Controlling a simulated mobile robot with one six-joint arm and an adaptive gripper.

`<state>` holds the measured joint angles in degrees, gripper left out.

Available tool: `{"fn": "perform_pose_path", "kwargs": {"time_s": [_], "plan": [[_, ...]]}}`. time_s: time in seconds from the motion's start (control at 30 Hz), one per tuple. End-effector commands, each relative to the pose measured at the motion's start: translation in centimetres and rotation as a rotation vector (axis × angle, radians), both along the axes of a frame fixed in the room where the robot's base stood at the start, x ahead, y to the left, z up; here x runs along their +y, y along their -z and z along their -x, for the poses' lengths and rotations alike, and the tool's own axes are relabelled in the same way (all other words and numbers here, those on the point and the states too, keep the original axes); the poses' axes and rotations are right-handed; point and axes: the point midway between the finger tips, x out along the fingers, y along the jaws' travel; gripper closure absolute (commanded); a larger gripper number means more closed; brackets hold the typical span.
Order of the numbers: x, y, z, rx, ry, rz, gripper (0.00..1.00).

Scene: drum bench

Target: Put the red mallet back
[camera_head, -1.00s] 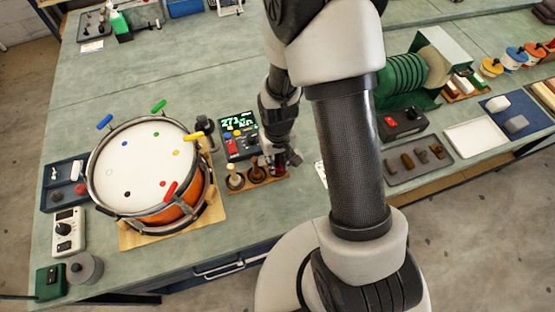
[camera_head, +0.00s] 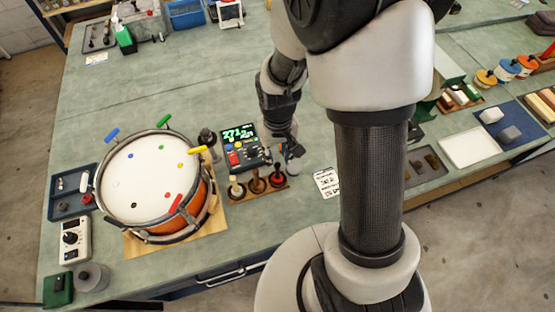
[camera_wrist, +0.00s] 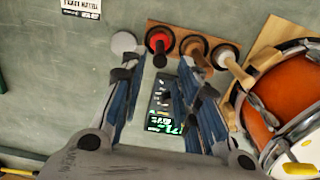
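The red mallet (camera_head: 278,176) stands in the right-hand place of a small wooden rack (camera_head: 241,196). In the wrist view its red top (camera_wrist: 158,40) sits in a dark ring at one end of the rack (camera_wrist: 180,27). A brown-topped mallet (camera_head: 257,181) and a pale one (camera_head: 236,187) stand beside it. My gripper (camera_wrist: 161,60) is open, with its fingers apart and nothing seen between them but the bench and part of the meter. In the head view my gripper is just behind and right of the rack, its tips partly hidden.
A drum (camera_head: 150,180) with coloured tabs stands left of the rack. A meter with a green display (camera_head: 240,134) is close behind the rack. A paper label (camera_head: 327,182) lies to the right. A pale grey disc (camera_wrist: 123,42) shows by one fingertip; I cannot tell what it is.

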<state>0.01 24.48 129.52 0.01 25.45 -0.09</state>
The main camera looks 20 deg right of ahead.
Motion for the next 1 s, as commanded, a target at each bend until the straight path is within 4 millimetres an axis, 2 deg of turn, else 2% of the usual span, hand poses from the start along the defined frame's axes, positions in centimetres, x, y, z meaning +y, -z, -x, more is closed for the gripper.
{"fn": "perform_pose_path", "kwargs": {"time_s": [0.27, 0.37, 0.47, 0.6, 0.7, 0.83, 1.0], "plan": [[0.0, -3.6, 0.1, -0.024, 0.000, 0.000, 0.70], [0.0, -6.9, 0.6, -0.066, 0.000, 0.000, 0.70], [0.0, -11.2, 1.9, -0.124, 0.001, 0.001, 0.70], [-0.1, -16.6, 5.0, -0.205, 0.002, 0.001, 0.70], [-0.1, -19.7, 7.6, -0.262, 0.002, 0.001, 0.70], [-0.1, -22.4, 10.9, -0.328, 0.003, 0.002, 0.70], [-0.1, -23.9, 14.0, -0.382, 0.003, 0.001, 0.70]]}}
